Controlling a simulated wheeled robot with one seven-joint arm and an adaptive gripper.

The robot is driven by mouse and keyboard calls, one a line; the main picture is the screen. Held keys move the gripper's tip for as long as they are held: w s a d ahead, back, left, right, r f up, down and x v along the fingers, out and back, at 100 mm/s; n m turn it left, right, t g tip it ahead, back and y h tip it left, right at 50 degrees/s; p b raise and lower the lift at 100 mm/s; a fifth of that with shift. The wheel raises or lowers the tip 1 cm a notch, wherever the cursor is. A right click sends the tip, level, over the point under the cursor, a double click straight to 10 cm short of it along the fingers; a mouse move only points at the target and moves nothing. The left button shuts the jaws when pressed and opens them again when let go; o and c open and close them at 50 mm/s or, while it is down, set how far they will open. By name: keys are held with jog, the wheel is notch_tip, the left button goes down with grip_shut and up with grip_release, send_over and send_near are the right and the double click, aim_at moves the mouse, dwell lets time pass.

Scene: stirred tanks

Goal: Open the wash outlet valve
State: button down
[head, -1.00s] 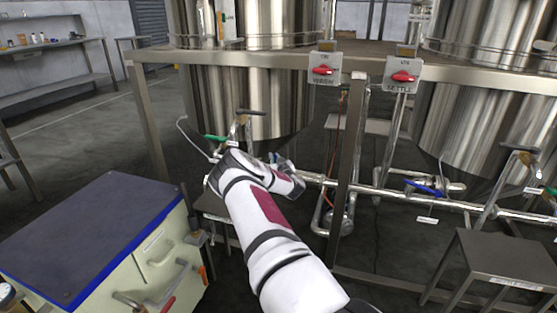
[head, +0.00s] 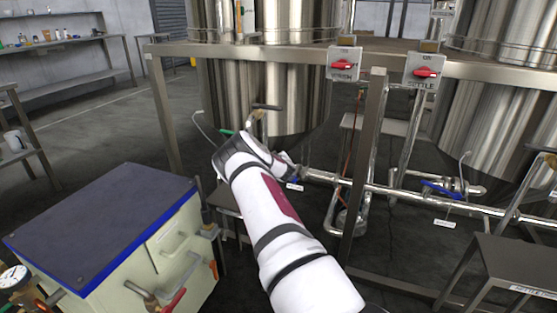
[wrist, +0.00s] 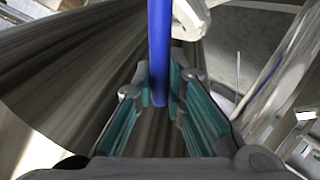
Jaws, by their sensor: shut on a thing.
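In the wrist view, a blue valve handle (wrist: 159,45) runs down from the top edge and ends between the teal-lined fingers of my gripper (wrist: 160,82). The gripper is shut on this handle. In the head view, my white arm reaches to the pipework under the left steel tank (head: 265,95), and its wrist covers the held handle and most of the gripper. A small white label (head: 294,187) hangs by the pipe there. I cannot read which valve it names.
A second blue handle (head: 441,188) sits on the pipe to the right. A frame post (head: 364,165) stands right of my arm, a blue-topped cabinet (head: 100,225) to the left, and a step stool (head: 510,262) at right.

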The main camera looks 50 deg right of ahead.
dwell(0.3)
jog(key=c, duration=1.6)
grip_release()
